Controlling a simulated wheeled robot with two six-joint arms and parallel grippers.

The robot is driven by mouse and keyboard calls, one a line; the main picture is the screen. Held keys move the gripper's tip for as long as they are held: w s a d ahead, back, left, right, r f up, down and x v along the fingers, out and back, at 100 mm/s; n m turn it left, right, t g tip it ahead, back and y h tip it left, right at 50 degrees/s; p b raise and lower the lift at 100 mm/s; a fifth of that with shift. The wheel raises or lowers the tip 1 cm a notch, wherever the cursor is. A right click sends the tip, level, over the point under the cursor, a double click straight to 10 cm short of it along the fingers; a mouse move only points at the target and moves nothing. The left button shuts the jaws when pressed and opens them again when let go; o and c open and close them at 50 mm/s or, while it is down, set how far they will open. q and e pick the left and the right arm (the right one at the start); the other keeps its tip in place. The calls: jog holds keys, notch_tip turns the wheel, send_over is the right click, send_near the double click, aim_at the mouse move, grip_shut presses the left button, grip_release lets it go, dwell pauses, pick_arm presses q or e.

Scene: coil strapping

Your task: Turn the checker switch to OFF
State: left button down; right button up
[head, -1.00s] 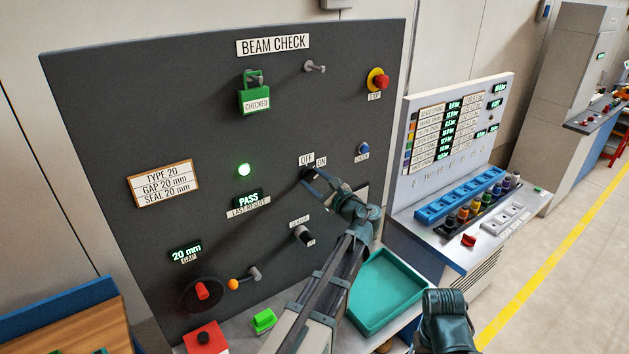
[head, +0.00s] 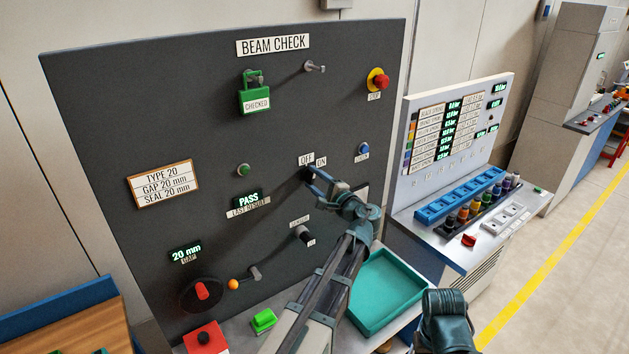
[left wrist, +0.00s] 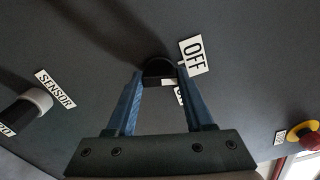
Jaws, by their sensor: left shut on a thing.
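The checker switch is a black knob below the OFF and ON labels on the dark BEAM CHECK panel (head: 130,110). In the left wrist view the knob (left wrist: 158,69) sits between the blue fingers, close to the OFF label (left wrist: 193,55); the ON label is partly hidden by a finger. My left gripper (head: 311,176) is shut on the knob, which is mostly covered in the head view. The OFF label (head: 306,159) and ON label (head: 321,161) show above it. The round lamp (head: 243,170) is dark. My right gripper (head: 446,318) is at the lower right, its jaws not clear.
A sensor knob (head: 303,234) is below my left gripper. A teal tray (head: 388,292) lies on the ledge under the panel. A red stop button (head: 380,82) and a blue button (head: 364,149) are on the panel's right side. A green CHECKED tag (head: 254,100) hangs above.

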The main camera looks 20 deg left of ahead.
pick_arm(q)
jog(key=shift+n, duration=1.8)
jog(key=shift+c, duration=1.4)
grip_release()
jog(key=v, duration=1.4)
jog(key=shift+a+f, duration=0.1)
